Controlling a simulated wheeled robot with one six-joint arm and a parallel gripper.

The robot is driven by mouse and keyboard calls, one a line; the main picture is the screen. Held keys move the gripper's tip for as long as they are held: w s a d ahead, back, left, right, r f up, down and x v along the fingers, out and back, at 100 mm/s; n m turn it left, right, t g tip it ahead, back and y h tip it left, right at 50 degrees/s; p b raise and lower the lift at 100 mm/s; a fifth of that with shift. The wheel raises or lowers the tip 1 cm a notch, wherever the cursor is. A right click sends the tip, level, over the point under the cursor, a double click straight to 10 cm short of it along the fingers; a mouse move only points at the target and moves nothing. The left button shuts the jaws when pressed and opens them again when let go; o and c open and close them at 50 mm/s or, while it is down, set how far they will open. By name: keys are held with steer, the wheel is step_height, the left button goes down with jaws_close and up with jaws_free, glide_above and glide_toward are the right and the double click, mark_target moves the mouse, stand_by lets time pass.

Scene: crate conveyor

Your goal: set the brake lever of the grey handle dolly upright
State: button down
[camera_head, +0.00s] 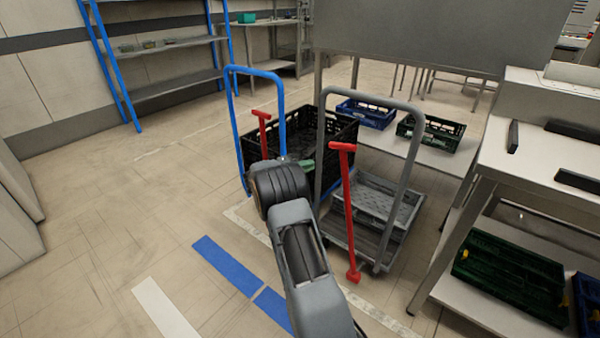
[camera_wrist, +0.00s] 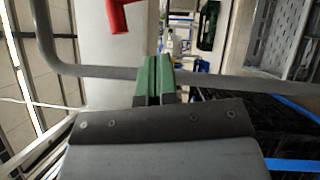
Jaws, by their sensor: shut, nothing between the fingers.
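The grey handle dolly (camera_head: 408,168) stands right of centre in the head view. Its red brake lever (camera_head: 347,205) has a crossbar at the top and a red foot low at the dolly's near side. The lever's top leans slightly left in the picture. In the wrist view, a red end piece (camera_wrist: 122,14) shows at the upper left, and the grey handle bar (camera_wrist: 90,72) runs across behind the fingers. My gripper (camera_head: 307,168) has green fingers, shut and empty, left of the lever and apart from it. The fingers also show in the wrist view (camera_wrist: 158,72).
A blue handle dolly (camera_head: 236,130) with its own red lever (camera_head: 263,132) and a black crate (camera_head: 345,135) stands close behind my gripper. Grey crates (camera_head: 405,212) lie on the grey dolly. A workbench (camera_head: 530,170) bounds the right. The floor at left is clear.

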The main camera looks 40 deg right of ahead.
steer(key=s+d+r+b, duration=0.1)
steer(key=s+d+b, duration=0.1)
steer(key=s+d, duration=0.3)
steer(key=shift+d+r, duration=0.2)
steer(key=shift+d, duration=0.3)
steer(key=shift+s, duration=0.1)
